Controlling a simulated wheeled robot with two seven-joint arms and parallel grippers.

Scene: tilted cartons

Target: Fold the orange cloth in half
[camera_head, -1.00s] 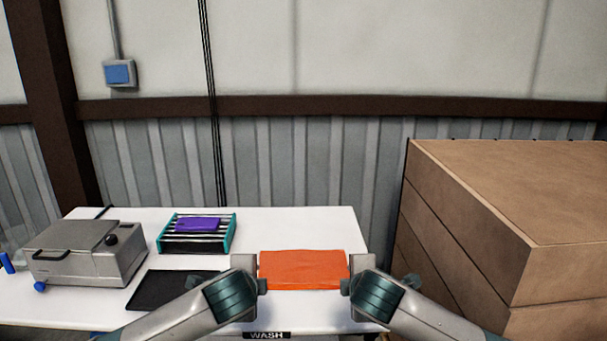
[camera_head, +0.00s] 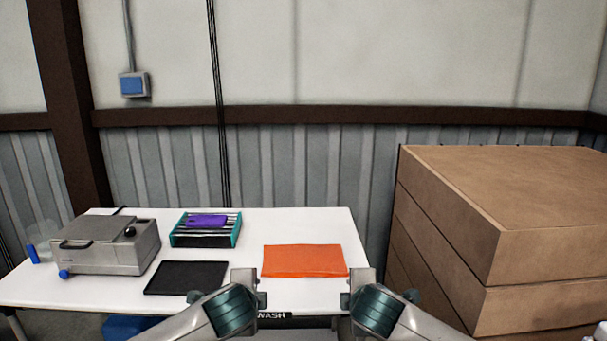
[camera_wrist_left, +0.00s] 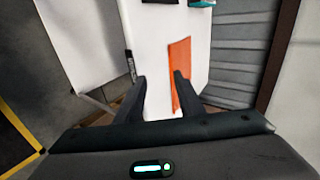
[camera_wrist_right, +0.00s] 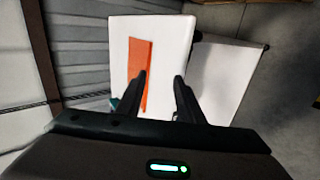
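The orange cloth (camera_head: 304,261) lies flat as a neat rectangle on the white table (camera_head: 300,222), with a thin raised front edge. I cannot tell its layers. It also shows in the left wrist view (camera_wrist_left: 181,55) and the right wrist view (camera_wrist_right: 138,58). My left gripper (camera_head: 248,287) is near the table's front edge, left of the cloth and nearer to me. My right gripper (camera_head: 360,287) is to its right, also nearer to me. Both wrist views show fingers apart with nothing between them, for the left (camera_wrist_left: 157,78) and the right (camera_wrist_right: 161,78). Neither gripper touches the cloth.
A black tray (camera_head: 186,278) lies left of the cloth. Behind it a teal-ended rack (camera_head: 206,239) holds a purple item (camera_head: 207,220). A grey machine (camera_head: 105,245) stands at the table's left. Large brown cartons (camera_head: 470,235) are stacked at the right.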

